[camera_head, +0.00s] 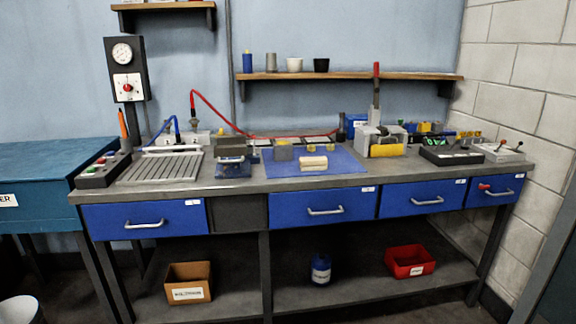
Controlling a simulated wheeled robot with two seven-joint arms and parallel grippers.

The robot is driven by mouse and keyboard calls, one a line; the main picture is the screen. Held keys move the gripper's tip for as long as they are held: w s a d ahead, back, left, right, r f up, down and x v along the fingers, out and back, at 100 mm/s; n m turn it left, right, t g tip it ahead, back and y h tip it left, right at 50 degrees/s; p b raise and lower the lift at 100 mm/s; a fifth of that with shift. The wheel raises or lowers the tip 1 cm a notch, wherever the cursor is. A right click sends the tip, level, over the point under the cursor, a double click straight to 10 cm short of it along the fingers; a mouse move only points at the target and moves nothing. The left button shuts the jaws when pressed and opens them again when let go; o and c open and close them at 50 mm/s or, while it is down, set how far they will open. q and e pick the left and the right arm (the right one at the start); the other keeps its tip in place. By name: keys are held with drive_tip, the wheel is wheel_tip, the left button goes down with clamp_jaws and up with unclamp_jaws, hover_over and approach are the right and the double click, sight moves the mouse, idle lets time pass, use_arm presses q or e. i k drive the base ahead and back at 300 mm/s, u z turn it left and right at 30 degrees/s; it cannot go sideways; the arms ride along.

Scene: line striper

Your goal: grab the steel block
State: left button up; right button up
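A small grey block (284,152) sits on the left part of the blue mat (345,168) on the workbench; it may be the steel block, but its material is hard to tell. A pale cream block (313,163) lies in front of it and to its right. A darker block-like piece (232,146) sits on a blue fixture (233,168) left of the mat. Neither of my grippers is in view.
The grey workbench (410,174) has a ribbed plate (160,169) and a button box (103,168) at left. A lever press (380,138) stands right of the mat. A wooden shelf (350,77) hangs above. Blue drawers (322,210) are shut. The mat's right part is clear.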

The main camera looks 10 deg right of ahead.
sight(283, 150)
drive_tip(key=z, duration=0.85)
drive_tip(key=k, duration=0.15)
drive_tip(key=u, duration=2.1)
drive_tip(key=i, duration=0.9)
drive_tip(key=z, duration=0.6)
drive_tip(key=i, duration=0.75)
drive_tip(key=z, duration=0.75)
